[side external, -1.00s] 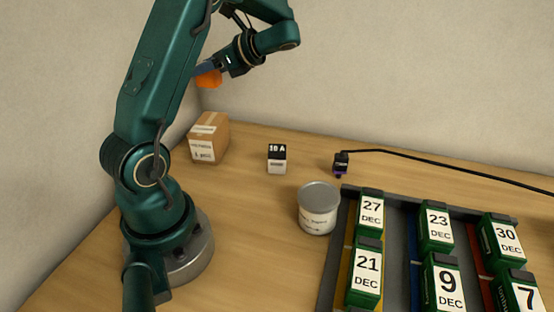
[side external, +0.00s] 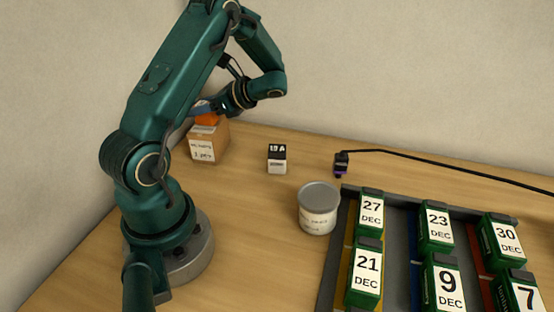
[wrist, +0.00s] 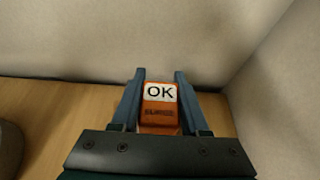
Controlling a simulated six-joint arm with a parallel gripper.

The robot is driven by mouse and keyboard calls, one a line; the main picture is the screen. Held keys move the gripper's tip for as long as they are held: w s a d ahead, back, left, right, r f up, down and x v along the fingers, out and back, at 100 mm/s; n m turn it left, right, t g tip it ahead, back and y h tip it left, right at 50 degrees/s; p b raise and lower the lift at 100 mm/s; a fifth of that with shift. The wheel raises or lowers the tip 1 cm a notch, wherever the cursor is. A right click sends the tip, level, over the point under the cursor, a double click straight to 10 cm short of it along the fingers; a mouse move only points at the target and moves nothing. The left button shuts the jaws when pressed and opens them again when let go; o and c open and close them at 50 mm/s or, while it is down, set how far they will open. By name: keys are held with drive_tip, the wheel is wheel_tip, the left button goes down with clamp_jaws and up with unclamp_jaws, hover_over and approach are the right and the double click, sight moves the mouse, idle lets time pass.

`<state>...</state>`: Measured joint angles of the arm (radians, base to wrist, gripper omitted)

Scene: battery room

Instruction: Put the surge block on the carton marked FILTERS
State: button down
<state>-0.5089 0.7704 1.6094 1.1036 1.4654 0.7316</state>
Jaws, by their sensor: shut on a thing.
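An orange block with a white OK label (wrist: 159,94), which I take to be the surge block, sits between the two fingers of my gripper (wrist: 160,74) in the wrist view. My gripper is shut on it. In the side view the orange block (side external: 207,118) is at the top of a brown cardboard carton (side external: 203,149) at the back left. I cannot tell whether it touches the carton's top. The carton has a white label whose writing is too small to read surely. The fingers are partly hidden behind my arm.
A black and white block (side external: 277,159), a grey-lidded tin (side external: 318,209) and a small black plug (side external: 341,164) with a cable stand to the right. A dark tray (side external: 397,262) of dated green blocks is at the lower right. Walls stand close behind the carton.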

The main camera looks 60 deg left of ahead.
drive_tip(key=shift+f, duration=0.1)
drive_tip(key=shift+c, duration=2)
unclamp_jaws()
drive_tip(key=shift+w+r, duration=0.1)
drive_tip(key=shift+r, duration=0.1)
drive_tip(key=v, duration=1)
drive_tip(key=s+d+r+n+t+h, duration=0.1)
drive_tip(key=s+d+n+t+h, duration=0.1)
drive_tip(key=d+n+t+h, duration=0.2)
drive_tip(key=s+d+r+n+t+h, duration=0.1)
drive_tip(key=d+n+t+h, duration=0.4)
drive_tip(key=d+t, duration=0.6)
drive_tip(key=s+d, duration=0.1)
drive_tip(key=d, duration=0.8)
drive_tip(key=shift+d+r, duration=0.25)
drive_tip(key=shift+d, duration=0.05)
